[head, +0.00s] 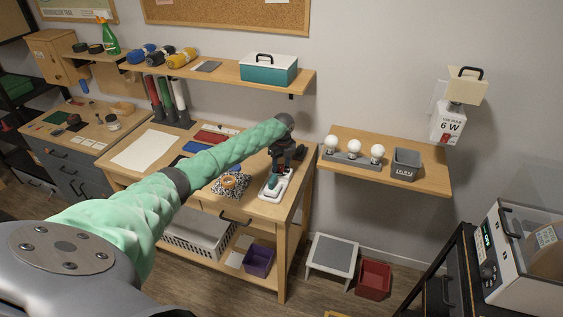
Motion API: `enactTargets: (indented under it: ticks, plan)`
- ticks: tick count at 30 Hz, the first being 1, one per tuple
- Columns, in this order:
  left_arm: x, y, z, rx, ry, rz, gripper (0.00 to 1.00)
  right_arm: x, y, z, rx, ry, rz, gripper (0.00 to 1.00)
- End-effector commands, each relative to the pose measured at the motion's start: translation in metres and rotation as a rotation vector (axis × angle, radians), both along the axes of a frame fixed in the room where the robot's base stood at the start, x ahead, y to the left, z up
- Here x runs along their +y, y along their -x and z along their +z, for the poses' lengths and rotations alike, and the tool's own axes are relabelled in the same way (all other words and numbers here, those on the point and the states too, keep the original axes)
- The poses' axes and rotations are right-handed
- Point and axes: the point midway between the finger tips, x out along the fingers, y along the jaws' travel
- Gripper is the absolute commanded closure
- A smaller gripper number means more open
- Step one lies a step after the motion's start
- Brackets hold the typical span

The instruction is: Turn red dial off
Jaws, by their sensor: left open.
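I cannot clearly make out a red dial. A white machine (522,262) at the right edge has a dark control panel (486,250) with a small green display and round knobs too small to tell by colour. My left arm reaches across the middle to the workbench. My left gripper (279,168) is open, pointing down just above a white tray-like item (274,187) with a teal part, at the bench's right end. I cannot tell whether they touch. The gripper is far from the machine. My right gripper is not in view.
The wooden workbench (213,207) holds paper, tape and tools. A wall shelf (428,180) carries bulbs (354,147) and a grey bin (406,164). A step stool (332,257) and red bin (374,279) stand on the floor between bench and machine.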

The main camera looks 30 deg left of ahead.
Motion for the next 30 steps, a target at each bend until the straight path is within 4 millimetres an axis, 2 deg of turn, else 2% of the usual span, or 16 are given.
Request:
enactTargets:
  ticks: [11,18,30]
  plan:
    - [0.0000,0.0003,-0.0064,0.000,-0.001,0.000,0.52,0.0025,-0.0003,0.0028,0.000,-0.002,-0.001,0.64]
    - [0.0001,0.0002,-0.0061,0.000,-0.001,0.000,0.96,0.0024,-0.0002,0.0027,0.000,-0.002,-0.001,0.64]
    - [-0.0002,-0.0002,-0.0060,0.000,0.000,0.073,0.96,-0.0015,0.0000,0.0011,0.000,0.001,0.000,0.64]
